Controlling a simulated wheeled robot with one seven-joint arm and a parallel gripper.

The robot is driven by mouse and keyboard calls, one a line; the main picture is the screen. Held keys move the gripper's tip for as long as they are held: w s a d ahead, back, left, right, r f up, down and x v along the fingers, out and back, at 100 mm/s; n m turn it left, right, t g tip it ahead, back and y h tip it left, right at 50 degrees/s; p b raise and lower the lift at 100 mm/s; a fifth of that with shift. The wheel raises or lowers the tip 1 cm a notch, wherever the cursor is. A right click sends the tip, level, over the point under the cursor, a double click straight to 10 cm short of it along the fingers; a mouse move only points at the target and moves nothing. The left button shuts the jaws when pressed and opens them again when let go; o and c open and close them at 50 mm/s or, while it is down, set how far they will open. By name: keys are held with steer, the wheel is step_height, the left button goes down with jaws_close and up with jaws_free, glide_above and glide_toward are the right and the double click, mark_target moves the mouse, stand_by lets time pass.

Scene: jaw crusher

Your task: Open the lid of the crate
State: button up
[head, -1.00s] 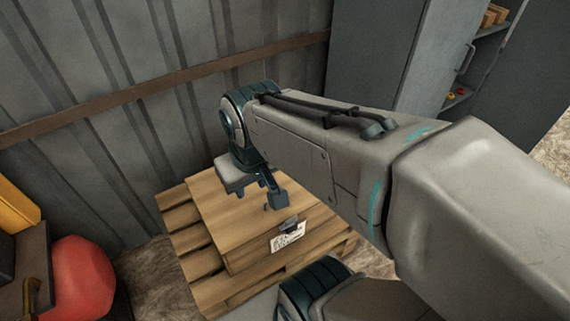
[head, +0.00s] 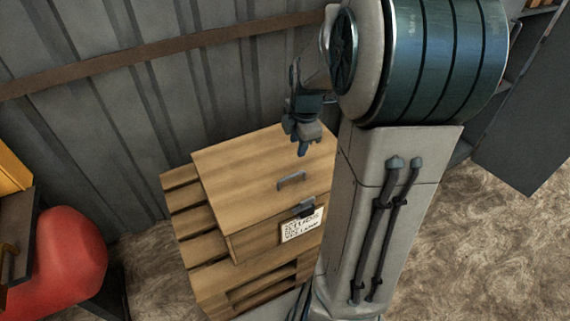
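The wooden crate (head: 240,242) stands on a pallet against the wall, left of my arm. Its flat wooden lid (head: 235,178) lies shut on top. A small grey handle (head: 291,181) is on the lid near its front edge. A dark latch (head: 305,209) sits at the front edge below the handle. My gripper (head: 301,147) shows over the far right part of the lid, behind the handle and apart from it. Its fingers overlap in this view, so their opening is unclear. My arm hides the crate's right end.
A white label (head: 301,226) is on the crate's front. The pallet (head: 187,222) juts out at the left. A corrugated metal wall (head: 130,110) stands behind. A red rounded object (head: 72,255) lies at lower left. A dark cabinet (head: 535,110) is at right, with bare ground before it.

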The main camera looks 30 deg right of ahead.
steer(key=d+f+n, duration=0.1)
steer(key=f, duration=0.1)
steer(key=b, duration=0.5)
glide_toward(294, 174)
steer(key=f, duration=0.2)
steer(key=w+f, duration=0.1)
steer(key=f, duration=0.4)
steer(key=shift+w+f, duration=0.2)
steer(key=shift+f, duration=0.15)
jaws_close()
